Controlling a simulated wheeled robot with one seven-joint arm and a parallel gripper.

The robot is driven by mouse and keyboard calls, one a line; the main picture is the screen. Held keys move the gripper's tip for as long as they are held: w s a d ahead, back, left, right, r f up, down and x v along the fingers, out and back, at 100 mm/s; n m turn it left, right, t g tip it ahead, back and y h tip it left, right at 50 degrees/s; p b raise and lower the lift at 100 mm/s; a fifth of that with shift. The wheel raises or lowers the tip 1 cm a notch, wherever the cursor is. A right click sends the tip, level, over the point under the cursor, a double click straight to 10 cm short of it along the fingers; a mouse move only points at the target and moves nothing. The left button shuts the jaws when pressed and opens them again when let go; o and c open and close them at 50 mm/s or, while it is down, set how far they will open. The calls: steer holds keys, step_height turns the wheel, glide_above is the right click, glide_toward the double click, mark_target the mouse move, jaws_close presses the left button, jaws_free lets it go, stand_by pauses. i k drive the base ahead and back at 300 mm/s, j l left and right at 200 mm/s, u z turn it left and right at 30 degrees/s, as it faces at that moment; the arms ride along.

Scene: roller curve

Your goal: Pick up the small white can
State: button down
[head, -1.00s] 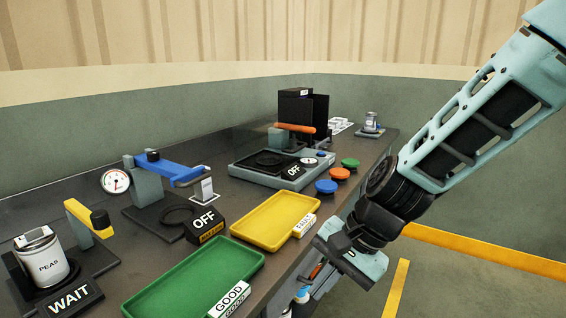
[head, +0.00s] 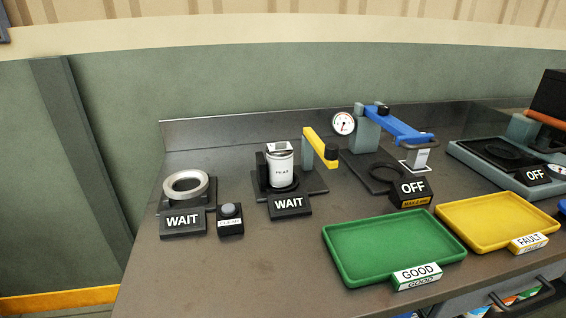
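The small white can (head: 282,170) stands upright in the head view, left of centre. It sits on a dark stand behind a black WAIT sign (head: 290,205). Its front has dark lettering that is hard to read here. A white and dark square piece lies at its top. A yellow lever arm (head: 315,144) reaches up just to its right. My gripper is out of the picture.
A silver ring (head: 186,185) on a stand with another WAIT sign and a small button box (head: 231,218) are left of the can. A blue-armed press (head: 392,122) stands right. A green tray (head: 375,242) and yellow tray (head: 480,222) lie in front. The table's front left is bare.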

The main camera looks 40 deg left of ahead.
mark_target(279, 164)
steer(key=u, duration=1.55)
